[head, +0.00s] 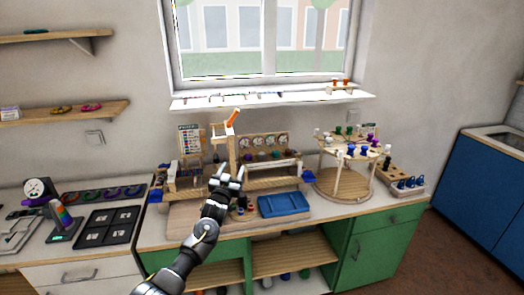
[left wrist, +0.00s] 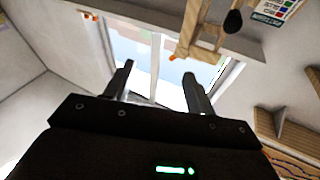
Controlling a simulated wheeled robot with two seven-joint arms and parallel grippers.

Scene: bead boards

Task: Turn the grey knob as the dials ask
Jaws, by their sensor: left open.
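A wooden stand holds a row of round white dials (head: 262,143) in the head view, on the workbench under the window. Small coloured knobs sit below the dials; they are too small for me to tell which is grey, and the dial readings are too small to read. My left gripper (head: 229,173) is open and empty in front of the stand's left part, hiding some of it. In the left wrist view its two fingers (left wrist: 158,74) stand apart with nothing between them. A dark rounded piece (left wrist: 233,22) shows beside a wooden frame there. My right gripper is not in view.
A blue tray (head: 284,203) lies in front of the stand. A round two-level wooden rack (head: 342,184) with coloured pegs stands to the right. A wooden post with an orange lever (head: 232,117) rises behind the gripper. Black panels (head: 107,231) lie at the left.

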